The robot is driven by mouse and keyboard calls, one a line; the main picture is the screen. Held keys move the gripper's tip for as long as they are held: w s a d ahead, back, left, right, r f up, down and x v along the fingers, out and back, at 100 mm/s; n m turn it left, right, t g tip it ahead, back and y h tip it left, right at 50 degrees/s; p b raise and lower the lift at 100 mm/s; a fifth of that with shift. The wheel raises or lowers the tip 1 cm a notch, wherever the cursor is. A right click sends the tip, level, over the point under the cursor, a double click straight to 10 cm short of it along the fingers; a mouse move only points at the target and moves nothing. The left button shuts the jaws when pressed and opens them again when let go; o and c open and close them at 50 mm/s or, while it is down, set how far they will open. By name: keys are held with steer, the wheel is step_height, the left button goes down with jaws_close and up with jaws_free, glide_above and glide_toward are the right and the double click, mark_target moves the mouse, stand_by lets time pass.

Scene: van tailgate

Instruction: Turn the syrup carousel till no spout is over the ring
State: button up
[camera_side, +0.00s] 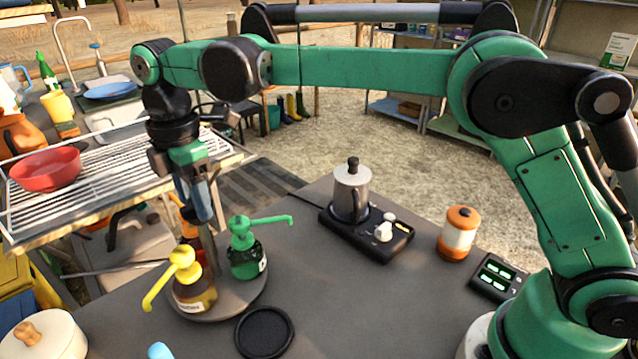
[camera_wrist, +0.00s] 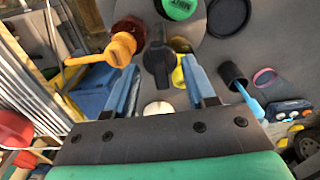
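The syrup carousel (camera_side: 228,297) is a round grey turntable with a central post. A yellow-topped pump bottle (camera_side: 195,287) stands at its front left, its spout pointing left. A green one (camera_side: 246,256) is at the right, its spout pointing right.
A kettle (camera_side: 351,192) on a black hob (camera_side: 368,236) stands right of the carousel. An orange-lidded jar (camera_side: 459,233) is further right. A white lidded pot (camera_side: 45,337) is at front left. A wire rack (camera_side: 100,180) with a red bowl (camera_side: 46,169) is behind left.

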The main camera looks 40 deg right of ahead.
steer(key=shift+r, duration=2.8)
steer(key=shift+d, duration=0.2)
steer(key=s+d+f+m+t, duration=0.3)
steer(key=s+d+m, duration=0.4)
steer(key=d+m, duration=0.2)
steer(key=s+d+f+m+t, duration=0.4)
steer(key=s+d+m, duration=0.2)
steer(key=d+m, duration=0.2)
steer(key=shift+s+d+m, duration=0.35)
steer(key=shift+s+m, duration=0.05)
steer(key=shift+m, duration=0.4)
